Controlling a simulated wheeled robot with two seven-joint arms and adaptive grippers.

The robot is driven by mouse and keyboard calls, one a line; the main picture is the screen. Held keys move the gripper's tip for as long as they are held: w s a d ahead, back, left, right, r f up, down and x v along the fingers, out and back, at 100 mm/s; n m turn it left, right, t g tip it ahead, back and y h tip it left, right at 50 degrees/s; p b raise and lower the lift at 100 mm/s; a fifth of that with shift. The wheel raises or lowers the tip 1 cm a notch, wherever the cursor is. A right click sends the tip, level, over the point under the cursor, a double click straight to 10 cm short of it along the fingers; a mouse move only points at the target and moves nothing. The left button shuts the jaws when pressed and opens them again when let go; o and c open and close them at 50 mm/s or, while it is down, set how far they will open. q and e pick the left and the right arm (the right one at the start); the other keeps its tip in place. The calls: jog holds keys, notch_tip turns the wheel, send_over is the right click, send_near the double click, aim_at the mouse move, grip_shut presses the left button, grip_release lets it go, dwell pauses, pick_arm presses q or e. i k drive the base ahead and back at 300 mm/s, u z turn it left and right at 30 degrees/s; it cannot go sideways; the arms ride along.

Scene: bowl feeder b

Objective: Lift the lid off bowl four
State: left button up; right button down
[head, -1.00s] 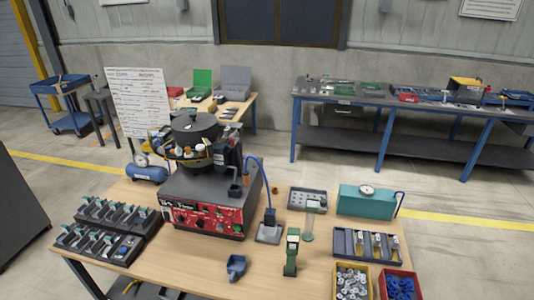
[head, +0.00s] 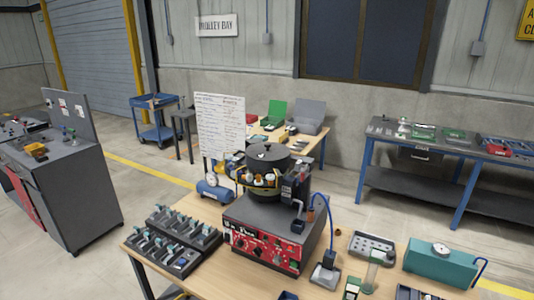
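A bowl feeder stands on the wooden table, with a round bowl (head: 260,180) on top of a dark base with a red control panel (head: 264,247). A dark round lid (head: 268,157) with a small knob covers the bowl. I cannot read a number on the bowl, so I cannot tell whether it is bowl four. Several small bottles or fittings sit around the bowl's rim. Neither of my grippers shows in the head view.
A white written board (head: 220,125) stands close behind the bowl. A blue cylinder tank (head: 214,189) is at its left. Black racks (head: 172,240) lie at the table's left, and a teal box (head: 440,262) is at the right. A grey cabinet (head: 70,185) stands far left.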

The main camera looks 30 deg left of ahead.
aim_at(265, 151)
jog(key=z, duration=0.05)
jog(key=k, duration=0.55)
jog(key=u, duration=0.45)
jog(key=i, duration=0.7)
jog(key=u, duration=0.4)
